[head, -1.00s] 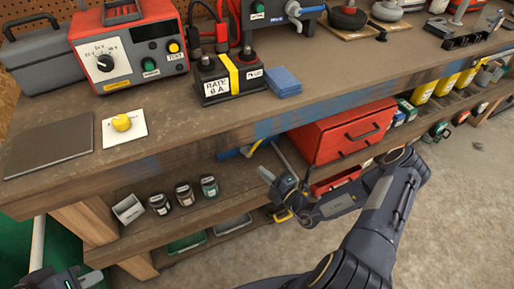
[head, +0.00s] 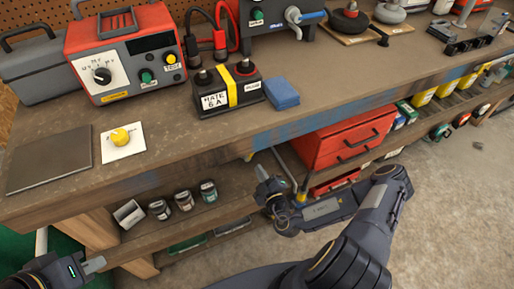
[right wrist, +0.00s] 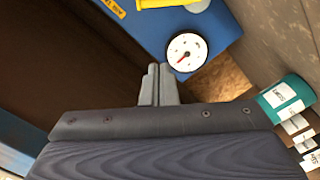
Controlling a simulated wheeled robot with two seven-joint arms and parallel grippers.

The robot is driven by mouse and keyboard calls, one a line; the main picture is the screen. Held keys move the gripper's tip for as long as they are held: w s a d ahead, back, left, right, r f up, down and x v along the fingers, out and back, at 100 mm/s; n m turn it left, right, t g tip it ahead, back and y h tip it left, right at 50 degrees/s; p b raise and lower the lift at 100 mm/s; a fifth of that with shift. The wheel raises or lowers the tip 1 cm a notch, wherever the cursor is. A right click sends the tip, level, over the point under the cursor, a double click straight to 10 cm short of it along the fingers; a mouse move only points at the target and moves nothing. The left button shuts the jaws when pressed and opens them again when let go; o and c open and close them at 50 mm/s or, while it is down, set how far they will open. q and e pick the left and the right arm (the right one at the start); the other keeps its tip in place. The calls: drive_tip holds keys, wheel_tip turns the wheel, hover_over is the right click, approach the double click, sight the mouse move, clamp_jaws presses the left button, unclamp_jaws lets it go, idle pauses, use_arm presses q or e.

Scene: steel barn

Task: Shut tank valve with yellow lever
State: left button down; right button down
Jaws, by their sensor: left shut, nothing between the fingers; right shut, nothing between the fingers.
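In the right wrist view a blue tank (right wrist: 130,24) with a round white gauge (right wrist: 187,52) fills the upper middle. A yellow part (right wrist: 170,3), apparently the lever, is cut off by the top edge, so its full angle is hidden. My right gripper (right wrist: 158,70) is shut and empty just below the gauge, apart from the yellow part in the picture. In the head view my right gripper (head: 262,174) is under the bench's front edge, where the bench hides most of the tank. My left gripper (head: 97,265) is shut and empty at the lower left.
The wooden bench (head: 190,160) overhangs the lower shelf. A red drawer box (head: 345,143) stands right of my right gripper. Several small jars (head: 184,199) stand on the shelf to the left. A teal can (right wrist: 288,95) is at the right wrist view's right. Open floor (head: 460,190) lies at right.

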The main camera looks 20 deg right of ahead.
drive_tip(key=w+d+f+b, duration=0.1)
drive_tip(key=w+d+f, duration=0.1)
drive_tip(key=w, duration=0.9)
drive_tip(key=shift+d+f+b, duration=0.35)
drive_tip(key=shift+d+f, duration=0.05)
drive_tip(key=shift+d, duration=0.05)
drive_tip(key=shift+d+f, duration=0.15)
drive_tip(key=shift+d, duration=0.05)
drive_tip(key=shift+d+f+m, duration=0.35)
drive_tip(key=shift+d, duration=0.2)
drive_tip(key=shift+d+f+m, duration=0.3)
drive_tip(key=shift+d+m, duration=0.05)
drive_tip(key=shift+d, duration=0.15)
drive_tip(key=shift+r, duration=0.1)
